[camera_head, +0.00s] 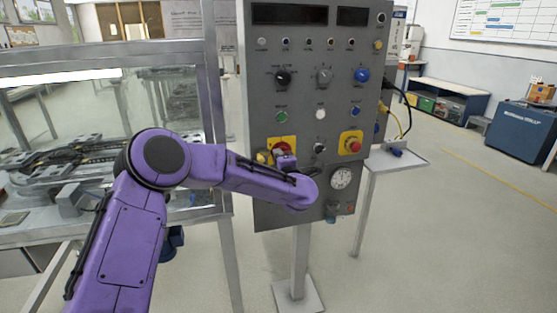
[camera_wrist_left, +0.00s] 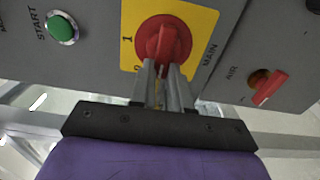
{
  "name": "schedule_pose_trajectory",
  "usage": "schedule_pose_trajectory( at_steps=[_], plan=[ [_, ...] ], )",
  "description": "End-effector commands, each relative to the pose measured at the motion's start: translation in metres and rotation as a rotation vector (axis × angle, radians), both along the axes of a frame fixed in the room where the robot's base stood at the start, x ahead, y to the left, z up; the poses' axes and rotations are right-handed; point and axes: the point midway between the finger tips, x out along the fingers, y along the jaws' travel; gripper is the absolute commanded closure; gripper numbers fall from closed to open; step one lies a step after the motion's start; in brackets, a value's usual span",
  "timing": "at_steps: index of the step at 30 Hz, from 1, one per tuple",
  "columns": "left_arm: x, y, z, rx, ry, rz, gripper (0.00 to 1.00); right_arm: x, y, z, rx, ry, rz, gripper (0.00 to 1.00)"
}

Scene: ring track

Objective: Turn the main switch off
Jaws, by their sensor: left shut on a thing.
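The main switch is a red knob (camera_wrist_left: 163,42) on a yellow plate (camera_wrist_left: 200,20) lettered MAIN, with a 1 and a partly covered 0 at its left edge in the left wrist view. In the head view its yellow plate and red part (camera_head: 281,146) show at the lower left of the grey control panel (camera_head: 300,100). My left gripper (camera_wrist_left: 164,68) is shut on the red knob, one finger on each side of its grip. Whether the knob points to 1 or 0 I cannot tell. My right gripper is in neither view.
A green START button (camera_wrist_left: 62,27) and a red AIR handle (camera_wrist_left: 268,88) flank the switch. A red button on a yellow plate (camera_head: 351,144) sits to its right, a gauge (camera_head: 341,178) below. A metal-framed glass enclosure (camera_head: 100,75) stands left. The floor to the right is clear.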

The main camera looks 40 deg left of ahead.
Motion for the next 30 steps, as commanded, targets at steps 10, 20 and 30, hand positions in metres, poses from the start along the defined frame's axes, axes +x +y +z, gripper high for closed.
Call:
schedule_pose_trajectory(
  at_steps=[10,20,30],
  plan=[
    [0.000,0.000,-0.001,-0.001,0.002,0.000,0.57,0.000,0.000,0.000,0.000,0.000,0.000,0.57],
    [-0.022,-0.027,-0.002,0.001,0.001,-0.005,0.57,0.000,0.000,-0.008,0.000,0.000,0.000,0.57],
    [-0.065,-0.077,-0.002,0.000,0.003,-0.002,0.57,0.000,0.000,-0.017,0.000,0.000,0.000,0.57]
  ],
)
